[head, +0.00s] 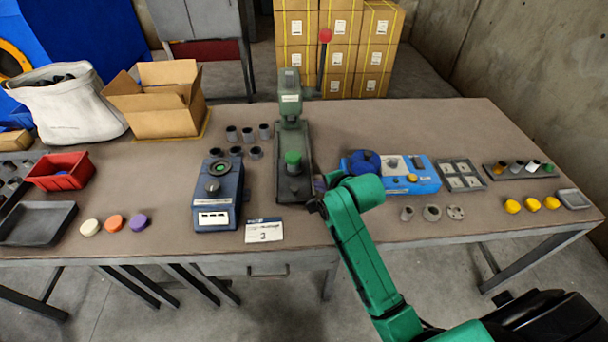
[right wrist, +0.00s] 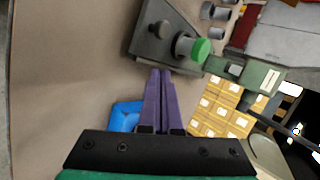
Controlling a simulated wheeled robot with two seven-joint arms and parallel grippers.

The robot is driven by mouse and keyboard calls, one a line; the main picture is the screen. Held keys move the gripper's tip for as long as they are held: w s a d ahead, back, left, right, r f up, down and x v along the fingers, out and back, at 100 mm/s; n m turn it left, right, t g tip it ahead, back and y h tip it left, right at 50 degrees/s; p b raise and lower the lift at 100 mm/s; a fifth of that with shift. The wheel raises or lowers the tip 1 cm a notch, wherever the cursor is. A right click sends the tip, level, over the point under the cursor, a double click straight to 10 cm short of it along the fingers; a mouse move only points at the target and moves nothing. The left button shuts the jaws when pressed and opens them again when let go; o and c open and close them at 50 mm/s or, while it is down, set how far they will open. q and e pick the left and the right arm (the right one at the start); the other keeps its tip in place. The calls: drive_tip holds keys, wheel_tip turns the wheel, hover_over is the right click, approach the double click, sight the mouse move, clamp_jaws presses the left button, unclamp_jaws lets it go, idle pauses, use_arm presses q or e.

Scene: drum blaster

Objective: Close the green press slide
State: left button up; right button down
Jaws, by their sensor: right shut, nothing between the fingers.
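The green press (head: 290,110) stands mid-table, with a tall post at the back and a flat dark base toward me. A bright green round piece (head: 293,158) sits on the base. A small grey knob is in front of it. In the right wrist view the press base (right wrist: 150,45) lies just beyond my fingertips, with the green piece (right wrist: 201,50) up and to the right. My right gripper (head: 319,184) is at the right side of the base; its purple fingers (right wrist: 160,72) are shut and empty. I cannot tell whether they touch the base. My left gripper is not in view.
A blue-grey device (head: 219,193) and several dark cups stand left of the press. A blue panel (head: 420,178) stands right of it, partly behind my right arm. A white card (head: 264,231) lies near the front edge. A red ball lever (head: 326,36) rises behind.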

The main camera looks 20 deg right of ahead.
sight(299, 175)
drive_tip(key=x, duration=0.9)
drive_tip(key=w, duration=0.2)
drive_tip(key=shift+w+a+r, duration=0.15)
drive_tip(key=shift+w, duration=0.65)
